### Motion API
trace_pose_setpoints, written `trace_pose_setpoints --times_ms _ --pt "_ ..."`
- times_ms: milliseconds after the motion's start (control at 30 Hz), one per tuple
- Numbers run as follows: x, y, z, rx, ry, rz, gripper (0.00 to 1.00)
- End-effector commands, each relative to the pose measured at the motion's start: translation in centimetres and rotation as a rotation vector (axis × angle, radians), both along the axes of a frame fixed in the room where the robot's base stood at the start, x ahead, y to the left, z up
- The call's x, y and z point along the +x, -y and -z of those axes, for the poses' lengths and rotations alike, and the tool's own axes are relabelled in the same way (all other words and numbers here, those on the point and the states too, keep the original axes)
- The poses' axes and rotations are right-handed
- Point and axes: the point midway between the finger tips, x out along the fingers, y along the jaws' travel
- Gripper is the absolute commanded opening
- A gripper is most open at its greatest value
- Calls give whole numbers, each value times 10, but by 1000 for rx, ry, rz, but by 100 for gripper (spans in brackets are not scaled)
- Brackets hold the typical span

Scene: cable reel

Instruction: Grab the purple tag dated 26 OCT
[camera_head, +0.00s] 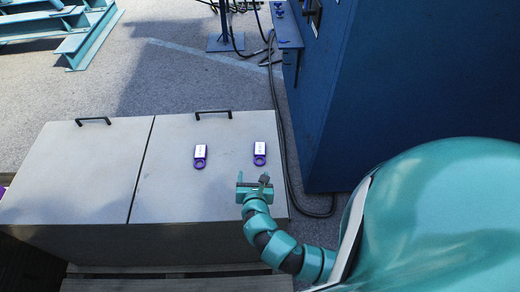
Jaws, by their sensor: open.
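Two purple tags with white labels lie flat on the right lid of a grey box (170,200). The left tag (200,156) lies near the middle of that lid. The right tag (260,153) lies nearer the lid's right edge. The print on both labels is too small to read, so I cannot tell which is dated 26 OCT. My gripper (254,182) is open, with nothing seen between its fingers. It is just below the right tag in the picture, apart from it, and to the right of the left tag.
Two black handles stand up at the lids' far edge, one on the left lid (93,121) and one on the right lid (213,114). A blue cabinet (340,90) rises at the right. A dark cable (278,110) runs down past the box's right side. The left lid is clear.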

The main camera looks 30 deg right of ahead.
Motion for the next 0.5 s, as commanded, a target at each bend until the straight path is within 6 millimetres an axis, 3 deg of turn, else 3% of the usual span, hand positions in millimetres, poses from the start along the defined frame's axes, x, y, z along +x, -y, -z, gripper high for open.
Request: trace_pose_setpoints --times_ms 200,500 --pt "-7 15 -6 -91 -47 44 65" --pt "24 34 6 -91 -47 48 65"
